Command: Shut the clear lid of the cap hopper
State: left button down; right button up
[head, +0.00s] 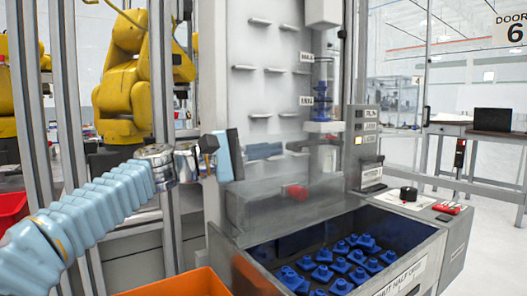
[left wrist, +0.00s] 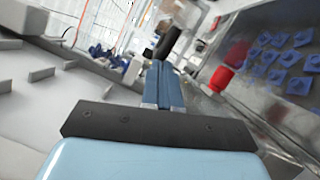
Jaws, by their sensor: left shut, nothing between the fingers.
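The cap hopper (head: 425,240) is an open grey bin with blue caps (head: 340,266) inside. Its clear lid (head: 320,212) stands raised along the bin's far side, with a red knob (head: 297,192) on it. My left gripper (head: 280,150) is shut and empty, just above the lid's upper edge and left of the knob. In the left wrist view the blue fingers (left wrist: 164,85) lie together, with the red knob (left wrist: 236,55) to their right and the caps (left wrist: 285,58) beyond. Whether the fingers touch the lid is unclear. My right gripper is not in view.
A white panel with several small pegs (head: 243,68) stands behind the lid. A blue stacked part (head: 322,100) sits on a bracket to its right. An orange bin (head: 180,284) is at the front left. A metal post (head: 212,90) rises beside my gripper.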

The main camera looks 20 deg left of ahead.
pick_arm(q)
jog(key=shift+s+d, duration=0.1)
jog(key=shift+s+d+r+m+g, duration=0.2)
jog(key=shift+s+d+m, duration=0.1)
jog(key=shift+d+m, duration=0.2)
jog(key=shift+s+d+r+m+g, duration=0.15)
jog(key=shift+s+d+m, duration=0.15)
jog(key=shift+d+m, duration=0.2)
jog(key=s+d+f+m+y+b, duration=0.3)
jog(key=s+d+f+m, duration=0.1)
jog(key=d+f+m, duration=0.1)
jog(key=s+d+f+m+y+b, duration=0.2)
jog(key=s+d+f+m, duration=0.3)
jog(key=d+m, duration=0.3)
jog(key=shift+d+y+b, duration=0.4)
jog(key=shift+d+b, duration=0.4)
jog(key=shift+d, duration=0.3)
jog(key=shift+g, duration=0.25)
